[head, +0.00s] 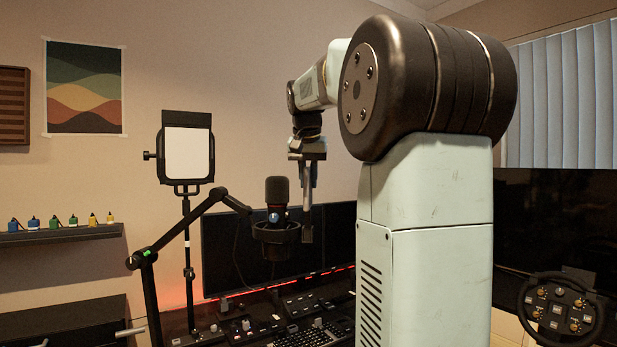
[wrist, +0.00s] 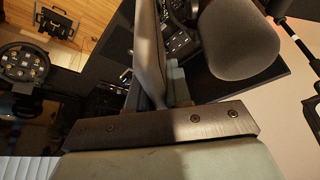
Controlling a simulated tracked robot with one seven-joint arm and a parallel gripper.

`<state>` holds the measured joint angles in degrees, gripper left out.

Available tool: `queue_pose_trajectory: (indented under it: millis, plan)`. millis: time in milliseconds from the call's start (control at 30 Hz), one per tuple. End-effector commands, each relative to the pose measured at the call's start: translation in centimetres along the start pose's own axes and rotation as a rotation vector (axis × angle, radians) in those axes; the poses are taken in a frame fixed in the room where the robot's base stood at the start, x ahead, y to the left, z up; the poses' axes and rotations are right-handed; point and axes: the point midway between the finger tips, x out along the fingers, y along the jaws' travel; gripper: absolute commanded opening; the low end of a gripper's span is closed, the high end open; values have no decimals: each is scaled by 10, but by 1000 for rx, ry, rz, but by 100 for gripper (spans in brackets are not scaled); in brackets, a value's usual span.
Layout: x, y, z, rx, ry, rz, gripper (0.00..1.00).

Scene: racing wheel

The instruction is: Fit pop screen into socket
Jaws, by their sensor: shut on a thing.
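My gripper (head: 307,170) is raised, points down, and stands just right of the microphone. In the wrist view my gripper (wrist: 160,92) is shut on a thin grey piece, which I take to be the pop screen (wrist: 149,42). In the head view the pop screen (head: 307,217) shows almost edge-on as a narrow upright strip below the jaws. The black microphone (head: 277,191) stands upright in its ring mount (head: 275,235), left of the pop screen with a small gap between them. The microphone's foam top (wrist: 238,40) is large in the wrist view. I cannot make out the socket.
A jointed boom arm (head: 190,222) reaches the mount from the left. A light panel (head: 187,155) stands behind it. Dark monitors (head: 235,255) are behind the microphone. Control boxes and a keyboard (head: 315,335) cover the desk. A racing wheel (head: 560,307) is at far right.

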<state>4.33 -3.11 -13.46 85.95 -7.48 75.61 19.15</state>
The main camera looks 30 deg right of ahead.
Motion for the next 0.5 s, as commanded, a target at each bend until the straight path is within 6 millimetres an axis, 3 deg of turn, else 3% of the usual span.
queue_pose_trajectory:
  millis: [500]
  plan:
    - [10,0,4,0,-1,0,0]
